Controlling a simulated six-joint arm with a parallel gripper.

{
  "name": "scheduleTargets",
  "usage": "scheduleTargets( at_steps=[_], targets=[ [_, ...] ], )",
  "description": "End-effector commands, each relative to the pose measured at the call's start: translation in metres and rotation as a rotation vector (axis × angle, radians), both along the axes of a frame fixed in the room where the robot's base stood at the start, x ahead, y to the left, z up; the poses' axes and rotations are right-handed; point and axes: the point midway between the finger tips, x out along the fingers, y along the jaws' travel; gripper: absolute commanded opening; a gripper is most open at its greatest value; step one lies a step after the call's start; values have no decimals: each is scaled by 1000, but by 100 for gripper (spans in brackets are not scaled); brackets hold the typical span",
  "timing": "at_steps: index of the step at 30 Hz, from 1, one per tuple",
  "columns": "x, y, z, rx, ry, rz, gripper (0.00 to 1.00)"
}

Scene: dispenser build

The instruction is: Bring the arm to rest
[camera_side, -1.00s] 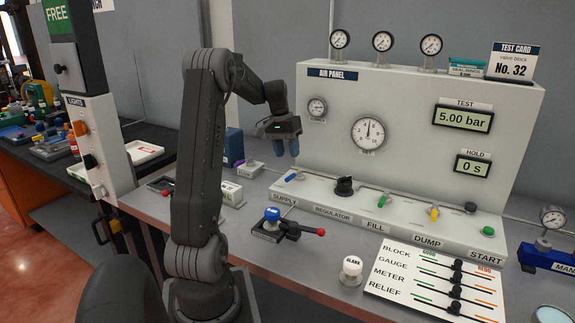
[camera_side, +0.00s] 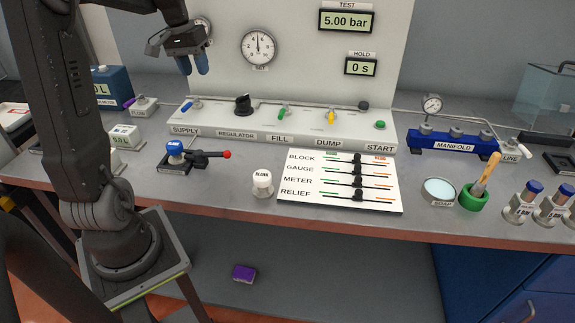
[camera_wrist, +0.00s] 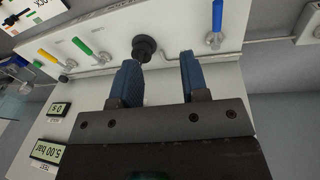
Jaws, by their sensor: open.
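My gripper (camera_side: 193,66) hangs in the air in front of the upper left part of the white air panel (camera_side: 310,60). Its two blue fingers point down and hold nothing. In the wrist view the fingers (camera_wrist: 158,78) stand apart with a clear gap, and the black regulator knob (camera_wrist: 144,46) shows beyond them. My arm stands upright at the left of the side view, bent over at the top, clear of the bench.
Below the panel sit a blue valve block (camera_side: 174,149) with a red-tipped lever, a white BLANK cap (camera_side: 263,182) and a slider card (camera_side: 340,197). The manifold (camera_side: 455,143), soap dish (camera_side: 438,190) and green brush pot (camera_side: 474,197) stand right. A purple block (camera_side: 243,273) lies below the bench.

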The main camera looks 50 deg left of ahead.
Motion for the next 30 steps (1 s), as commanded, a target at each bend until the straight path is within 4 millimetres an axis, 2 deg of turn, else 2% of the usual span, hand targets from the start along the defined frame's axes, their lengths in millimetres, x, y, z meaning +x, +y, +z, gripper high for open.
scheduleTargets(
  at_steps=[1,3,6,8,12,15,18,21,25,30],
  targets=[
    [8,-37,10,35,-15,-60,41],
    [13,-81,19,80,-35,-127,41],
    [9,-141,26,135,-74,-222,41],
    [2,-174,28,166,-104,-278,41],
    [-25,-242,27,223,-186,-408,41],
    [-49,-278,20,250,-248,-491,41],
    [-69,-302,13,266,-303,-556,41],
    [-83,-316,7,272,-340,-599,41],
    [-91,-323,2,275,-363,-622,41],
    [-92,-323,2,274,-364,-624,41]
  ],
)
